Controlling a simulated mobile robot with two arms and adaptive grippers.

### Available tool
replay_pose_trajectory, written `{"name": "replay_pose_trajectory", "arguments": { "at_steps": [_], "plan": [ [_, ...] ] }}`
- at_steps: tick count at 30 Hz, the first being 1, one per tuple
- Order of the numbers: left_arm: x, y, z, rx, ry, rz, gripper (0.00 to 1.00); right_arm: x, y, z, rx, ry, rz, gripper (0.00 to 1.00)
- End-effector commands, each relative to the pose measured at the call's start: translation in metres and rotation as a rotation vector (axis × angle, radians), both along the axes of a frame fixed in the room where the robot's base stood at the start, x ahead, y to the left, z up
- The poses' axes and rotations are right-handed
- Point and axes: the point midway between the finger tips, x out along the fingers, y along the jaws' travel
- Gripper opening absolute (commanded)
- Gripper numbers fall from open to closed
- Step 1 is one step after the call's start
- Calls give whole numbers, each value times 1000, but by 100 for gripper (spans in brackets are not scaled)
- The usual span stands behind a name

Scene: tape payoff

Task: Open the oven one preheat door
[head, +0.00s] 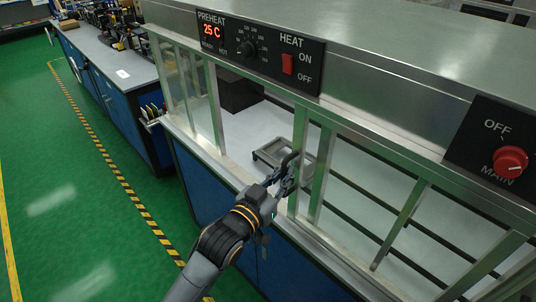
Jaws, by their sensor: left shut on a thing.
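The oven's preheat section has a control panel (258,50) marked PREHEAT, with a red 25 C readout, a knob and a red HEAT switch. Below it is a framed glass front with an opening between the left pane and an upright metal door frame (299,150). A dark handle (291,158) is at this upright. My left gripper (287,176) comes up from below and is shut on the dark handle; the fingers partly hide it. The door's glass edges are hard to make out. My right gripper is not in view.
A grey metal tray frame (272,152) lies on the pale oven floor behind the opening. A dark block (238,94) stands further back. A panel with a red MAIN knob (510,160) is at right. A blue workbench (118,70) stands at left; green floor is clear.

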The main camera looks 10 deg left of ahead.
Motion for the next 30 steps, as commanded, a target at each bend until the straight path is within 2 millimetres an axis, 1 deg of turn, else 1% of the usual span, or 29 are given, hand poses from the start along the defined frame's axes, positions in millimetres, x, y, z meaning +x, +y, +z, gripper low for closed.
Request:
{"name": "replay_pose_trajectory", "arguments": {
  "at_steps": [1, 2, 6, 13, 21, 22, 25, 26, 30],
  "plan": [
    [-7, -7, -3, -1, 12, 0, 0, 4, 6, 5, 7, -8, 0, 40],
    [-10, -11, -3, -2, 12, 0, 0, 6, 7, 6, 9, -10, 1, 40],
    [-19, -23, -4, 2, 13, 0, 0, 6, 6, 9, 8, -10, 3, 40],
    [-25, -31, -6, 5, 11, -1, 0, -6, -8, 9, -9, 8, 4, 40],
    [-26, -32, -8, 5, 14, -3, 0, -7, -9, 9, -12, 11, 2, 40],
    [-26, -32, -8, 5, 14, -4, 11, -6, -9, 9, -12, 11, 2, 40],
    [-26, -32, -7, 4, 14, -4, 32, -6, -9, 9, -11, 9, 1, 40],
    [-26, -32, -7, 4, 13, -4, 34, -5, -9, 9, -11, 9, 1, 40],
    [-25, -31, -5, 2, 9, -2, 34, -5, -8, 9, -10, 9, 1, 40]
  ]
}}
